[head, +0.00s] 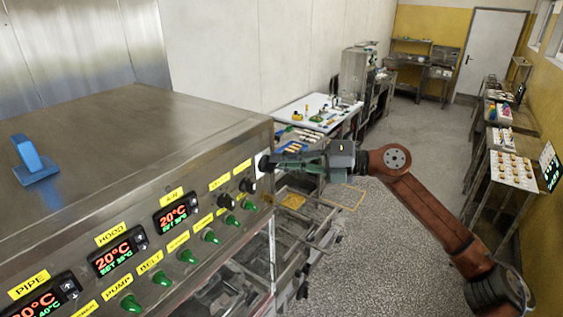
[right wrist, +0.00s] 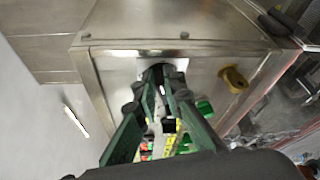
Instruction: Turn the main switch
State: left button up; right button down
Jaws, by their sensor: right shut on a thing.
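The main switch (head: 263,164) is a dark knob on a pale plate at the upper right end of the steel control panel. My right gripper (head: 274,161) reaches it from the right, and its fingers are shut on the knob. In the right wrist view, the green-grey fingers (right wrist: 161,80) close together at the panel face and hide most of the switch. The knob's turned angle cannot be told. My left gripper is out of view.
The panel carries green knobs (head: 187,256), black knobs (head: 225,200) and red temperature displays (head: 176,213). A blue handle (head: 35,160) stands on the steel top. In the wrist view a yellow fitting (right wrist: 233,79) sits on the housing's adjoining side. The floor (head: 400,170) behind is clear.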

jog(key=shift+f+m+y, duration=0.25)
jog(key=shift+m+y, duration=0.05)
jog(key=shift+m, duration=0.4)
jog(key=shift+f+m+y, duration=0.2)
jog(key=shift+m+y, duration=0.1)
jog(key=shift+m, duration=0.4)
jog(key=c, duration=2)
grip_release()
jog(key=v, duration=1.2)
jog(key=shift+f, duration=0.2)
jog(key=shift+w+m, duration=0.15)
jog(key=shift+m, duration=0.15)
